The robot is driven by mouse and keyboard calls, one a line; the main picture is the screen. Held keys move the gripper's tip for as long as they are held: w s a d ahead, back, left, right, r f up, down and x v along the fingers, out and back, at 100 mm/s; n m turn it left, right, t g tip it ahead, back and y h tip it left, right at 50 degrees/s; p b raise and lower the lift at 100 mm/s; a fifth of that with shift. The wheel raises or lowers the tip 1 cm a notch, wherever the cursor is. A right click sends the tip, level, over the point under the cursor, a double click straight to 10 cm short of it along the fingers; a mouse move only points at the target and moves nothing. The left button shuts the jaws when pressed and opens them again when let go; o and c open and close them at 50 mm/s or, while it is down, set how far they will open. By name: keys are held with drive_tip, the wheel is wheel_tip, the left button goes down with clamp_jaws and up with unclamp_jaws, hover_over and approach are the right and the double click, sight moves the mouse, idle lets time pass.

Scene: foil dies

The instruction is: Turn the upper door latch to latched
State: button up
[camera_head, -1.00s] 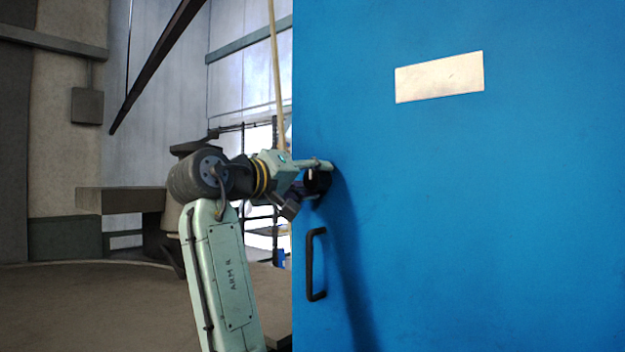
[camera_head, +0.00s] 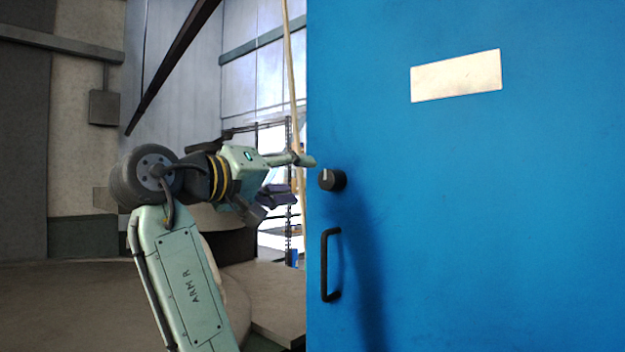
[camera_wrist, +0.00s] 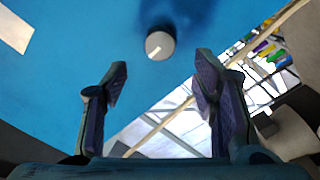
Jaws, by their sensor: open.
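The latch is a round black knob (camera_head: 332,179) on the blue door (camera_head: 480,200), near its left edge and above a black handle. In the head view a pale mark on the knob's face points about straight up. In the wrist view the knob (camera_wrist: 160,45) shows ahead of the fingertips, roughly midway between them, with its pale mark slanted. My gripper (camera_wrist: 160,75) is open and empty, its two fingers apart. In the head view my gripper (camera_head: 285,190) is just left of the knob, clear of it. Nothing hides the knob.
The black pull handle (camera_head: 329,265) sticks out of the door below the knob. A white blank plate (camera_head: 455,76) is fixed higher up on the door. Left of the door edge is an open room, with several coloured items (camera_wrist: 268,50) beyond.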

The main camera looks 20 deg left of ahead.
drive_tip(key=v, duration=0.2)
drive_tip(key=shift+s, duration=0.25)
drive_tip(key=shift+a, duration=0.1)
